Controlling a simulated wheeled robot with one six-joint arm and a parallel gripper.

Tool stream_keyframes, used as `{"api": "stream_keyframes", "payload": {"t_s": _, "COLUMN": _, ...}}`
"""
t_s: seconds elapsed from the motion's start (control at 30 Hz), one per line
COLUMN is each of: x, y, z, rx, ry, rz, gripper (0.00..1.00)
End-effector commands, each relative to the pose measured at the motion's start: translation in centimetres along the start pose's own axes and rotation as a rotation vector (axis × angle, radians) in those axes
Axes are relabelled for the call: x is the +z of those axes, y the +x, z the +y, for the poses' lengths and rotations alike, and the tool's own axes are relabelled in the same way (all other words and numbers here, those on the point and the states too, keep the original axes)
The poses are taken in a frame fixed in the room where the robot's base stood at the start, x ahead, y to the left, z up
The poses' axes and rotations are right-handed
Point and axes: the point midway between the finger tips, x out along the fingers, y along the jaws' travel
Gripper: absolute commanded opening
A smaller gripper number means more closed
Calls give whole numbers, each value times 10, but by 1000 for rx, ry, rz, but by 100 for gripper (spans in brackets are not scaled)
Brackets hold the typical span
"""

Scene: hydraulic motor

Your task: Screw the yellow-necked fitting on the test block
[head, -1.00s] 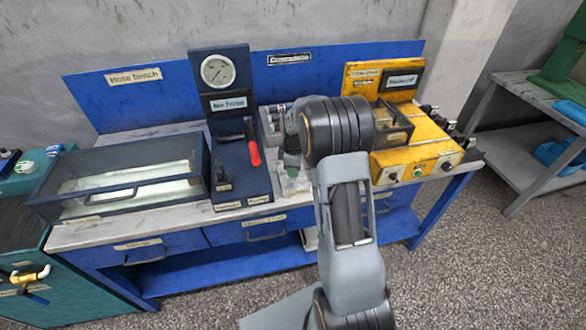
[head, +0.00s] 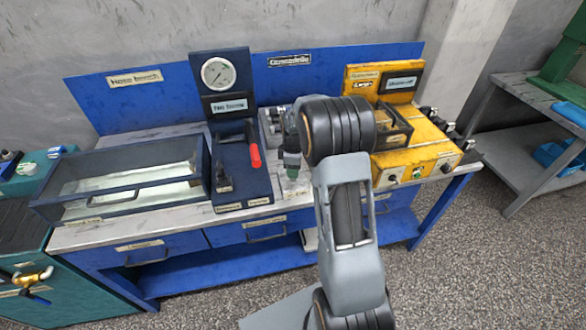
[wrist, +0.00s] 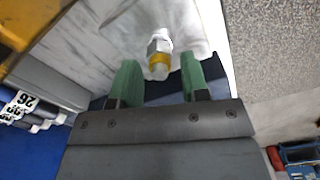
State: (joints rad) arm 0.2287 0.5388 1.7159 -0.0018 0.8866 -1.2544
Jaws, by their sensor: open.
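In the wrist view, a silver hex fitting with a yellow neck (wrist: 158,60) is on or just above a pale, crumpled-looking patch on the bench. It appears between and slightly beyond my gripper's two green fingers (wrist: 160,80), with a gap on each side. My gripper is open. In the head view, my gripper (head: 291,163) points down over the bench's front middle, and the fitting cannot be made out there. A dark blue gauge stand (head: 235,150) with a red-handled lever and a small dark block is left of my gripper. I cannot tell which part is the test block.
A glass-topped dark case (head: 125,185) fills the bench's left end. A yellow control box (head: 420,145) stands at the right. A grey holder (head: 271,122) is behind my gripper, close to the gauge stand. The blue bench back (head: 150,85) rises behind everything.

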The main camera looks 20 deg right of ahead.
Motion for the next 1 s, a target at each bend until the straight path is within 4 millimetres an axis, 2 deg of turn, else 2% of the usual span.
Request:
{"api": "stream_keyframes", "payload": {"t_s": 0.3, "x": 0, "y": -22, "z": 0, "rx": 1, "ry": 0, "rz": 0, "gripper": 42}}
{"api": "stream_keyframes", "payload": {"t_s": 0.63, "x": 0, "y": -23, "z": 0, "rx": 1, "ry": 0, "rz": 0, "gripper": 42}}
{"api": "stream_keyframes", "payload": {"t_s": 0.93, "x": 0, "y": -23, "z": 0, "rx": 1, "ry": 0, "rz": 0, "gripper": 71}}
{"api": "stream_keyframes", "payload": {"t_s": 1.0, "x": 0, "y": -23, "z": 0, "rx": 1, "ry": 0, "rz": 0, "gripper": 71}}
